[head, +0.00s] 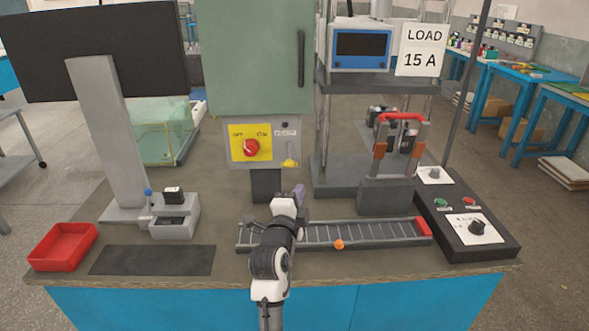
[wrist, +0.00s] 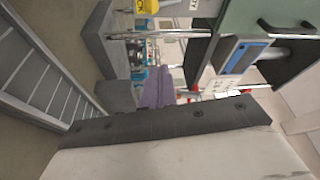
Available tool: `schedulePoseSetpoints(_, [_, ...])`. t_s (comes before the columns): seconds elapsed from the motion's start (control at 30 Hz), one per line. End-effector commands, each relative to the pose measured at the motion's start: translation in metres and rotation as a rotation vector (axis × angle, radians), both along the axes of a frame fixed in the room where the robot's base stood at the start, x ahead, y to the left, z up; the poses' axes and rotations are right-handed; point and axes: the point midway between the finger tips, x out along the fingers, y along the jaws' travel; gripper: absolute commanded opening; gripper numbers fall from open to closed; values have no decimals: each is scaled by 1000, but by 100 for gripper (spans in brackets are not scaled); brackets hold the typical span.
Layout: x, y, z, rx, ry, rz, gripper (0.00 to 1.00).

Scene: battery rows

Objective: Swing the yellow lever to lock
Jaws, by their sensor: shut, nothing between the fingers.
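The yellow lever (head: 290,160) is small and sits at the lower right of the grey panel under the green cabinet (head: 256,60). A small label I cannot read is above it. To its left is a red knob (head: 251,147) on a yellow plate marked OFF and ON. My gripper (head: 299,190), with purple fingers, is below and in front of the lever, apart from it in the picture. The shut, empty fingers also show in the wrist view (wrist: 157,88).
A slatted grey rack (head: 360,234) with an orange ball (head: 339,244) lies beside my arm. A red-handled device (head: 400,117) and a black control box (head: 470,218) stand right. A monitor (head: 95,50) and red tray (head: 62,246) are left.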

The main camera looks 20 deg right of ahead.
Motion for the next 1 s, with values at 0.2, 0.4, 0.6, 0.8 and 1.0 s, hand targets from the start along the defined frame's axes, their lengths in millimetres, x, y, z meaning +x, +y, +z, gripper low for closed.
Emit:
schedulePoseSetpoints(0.2, [24, -17, 6, 0, 1, -1, 0])
schedulePoseSetpoints(0.4, [57, -41, 10, 0, 2, -2, 0])
schedulePoseSetpoints(0.6, [87, -50, 9, -1, 3, 4, 0])
schedulePoseSetpoints(0.8, [104, -34, 2, 0, 2, 3, 0])
schedulePoseSetpoints(1.0, [110, -29, 0, -1, 0, 1, 0])
